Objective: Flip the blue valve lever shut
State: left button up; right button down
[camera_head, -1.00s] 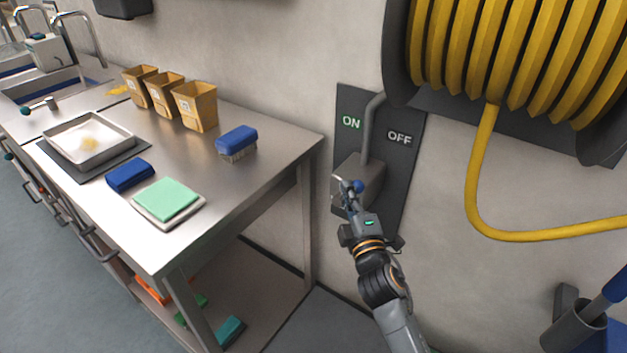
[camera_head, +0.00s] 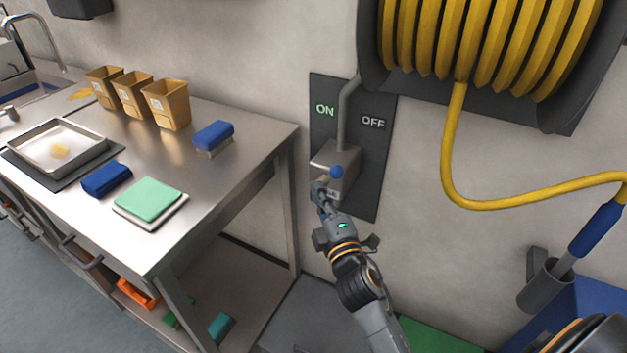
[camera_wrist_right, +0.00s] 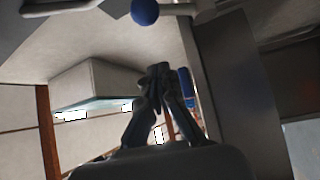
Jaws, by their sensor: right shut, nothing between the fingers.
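The valve lever shows mainly as a blue ball knob (camera_head: 337,171) at the front of a grey valve box (camera_head: 350,158) on a dark wall panel (camera_head: 370,170). The panel reads ON at left and OFF at right. The knob sits below and between the two words, nearer ON. My right gripper (camera_head: 319,188) is shut and empty, just below and left of the knob. In the right wrist view the shut fingers (camera_wrist_right: 158,72) are apart from the blue knob (camera_wrist_right: 145,11), which is near the top edge. Most of the lever's shaft is hard to make out. My left gripper is not in view.
A steel table (camera_head: 225,175) with brushes, cloths and tan tubs stands at left. A yellow hose reel (camera_head: 480,45) hangs above right, its hose (camera_head: 450,150) looping down the wall. A grey holder (camera_head: 540,285) is at lower right. The wall between is bare.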

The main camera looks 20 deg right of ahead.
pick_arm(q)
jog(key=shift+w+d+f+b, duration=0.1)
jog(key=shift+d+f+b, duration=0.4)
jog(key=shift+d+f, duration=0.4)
pick_arm(e)
jog(key=shift+s+a+f, duration=0.15)
jog(key=shift+s+f, duration=0.2)
jog(key=shift+s, duration=0.35)
jog(key=shift+s+a+f, duration=0.2)
jog(key=shift+s+f, duration=0.1)
jog(key=shift+s, duration=0.35)
jog(key=shift+s+a+f, duration=0.15)
jog(key=shift+s+f, duration=0.2)
jog(key=shift+s, duration=0.35)
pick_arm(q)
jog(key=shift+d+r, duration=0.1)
pick_arm(e)
jog(key=shift+f, duration=0.1)
